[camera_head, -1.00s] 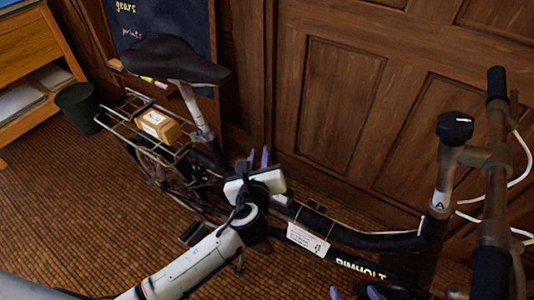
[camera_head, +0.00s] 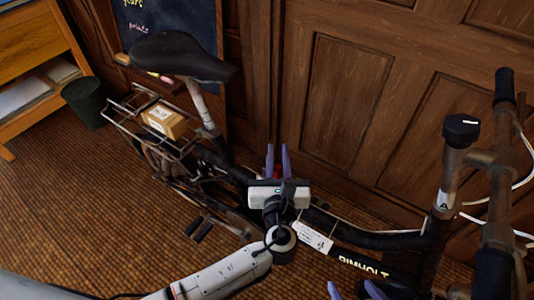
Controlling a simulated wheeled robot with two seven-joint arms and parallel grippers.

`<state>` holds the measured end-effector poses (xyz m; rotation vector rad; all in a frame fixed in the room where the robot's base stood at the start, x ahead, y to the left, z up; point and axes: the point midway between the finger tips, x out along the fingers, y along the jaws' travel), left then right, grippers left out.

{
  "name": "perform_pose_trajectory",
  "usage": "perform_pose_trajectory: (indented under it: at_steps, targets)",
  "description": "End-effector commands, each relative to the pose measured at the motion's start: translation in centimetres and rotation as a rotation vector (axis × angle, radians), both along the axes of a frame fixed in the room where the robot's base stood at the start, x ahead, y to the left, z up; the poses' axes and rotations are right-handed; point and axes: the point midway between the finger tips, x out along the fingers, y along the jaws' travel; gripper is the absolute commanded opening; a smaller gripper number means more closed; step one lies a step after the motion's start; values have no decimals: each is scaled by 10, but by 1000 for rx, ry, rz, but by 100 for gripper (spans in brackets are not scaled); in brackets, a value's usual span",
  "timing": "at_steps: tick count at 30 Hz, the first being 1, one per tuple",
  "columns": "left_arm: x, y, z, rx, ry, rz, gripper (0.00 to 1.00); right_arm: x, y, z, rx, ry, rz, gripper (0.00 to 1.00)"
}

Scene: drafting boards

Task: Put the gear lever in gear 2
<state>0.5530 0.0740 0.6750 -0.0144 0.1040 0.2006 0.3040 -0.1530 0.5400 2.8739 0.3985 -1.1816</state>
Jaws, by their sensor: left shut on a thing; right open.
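A dark bicycle with the word RIMHOLT on its frame (camera_head: 375,240) stands along the wooden wall. My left gripper (camera_head: 277,160) reaches over the middle of the frame, its two purple fingers pointing at the wall. It is shut on a small red thing (camera_head: 278,172), which seems to be the gear lever's knob. The gripper body hides the rest of the lever and any gear marks, so its position cannot be read. My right gripper (camera_head: 356,291) is open and empty at the bottom edge, only its purple fingertips showing.
The saddle (camera_head: 182,58) and a rear rack with a cardboard box (camera_head: 164,119) are at the left. The handlebar (camera_head: 497,180) and a black-capped post (camera_head: 460,128) are at the right. A white tag (camera_head: 313,237) hangs by the frame. A dark bin (camera_head: 85,102) stands far left.

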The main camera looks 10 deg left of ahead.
Motion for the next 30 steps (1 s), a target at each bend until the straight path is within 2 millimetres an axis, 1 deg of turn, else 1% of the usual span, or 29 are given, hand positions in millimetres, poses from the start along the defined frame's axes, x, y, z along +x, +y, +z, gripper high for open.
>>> perform_pose_trajectory:
  at_steps: [1, 8, 9, 11, 12, 20, 23, 26, 30]
  targets:
    - [-1, 0, -3, 6, 3, 1, 0, 0, 0, 0, 0, -1, 1, 62]
    - [-1, -1, -2, 7, 5, -1, 0, 2, 0, 4, 2, -7, 1, 62]
    - [-1, 0, -2, 6, 4, 0, 20, 2, 0, 4, 2, -7, 1, 62]
    - [-1, 0, -2, 6, 4, 0, 30, 2, 0, 4, 2, -8, 1, 62]
    - [-1, 0, -2, 7, 3, 0, 37, 2, 0, 4, 2, -8, 1, 62]
    - [0, -1, 0, 5, 1, -1, 37, 2, 0, 4, 2, -7, 1, 62]
    - [0, -1, 5, 4, 0, 0, 37, 2, 0, 6, 1, -6, 1, 62]
    - [0, -1, 19, 2, -2, 0, 37, 1, 0, 10, -1, -1, 1, 62]
    - [0, -1, 47, 1, -1, 0, 37, -1, -1, 18, -6, 2, 2, 62]
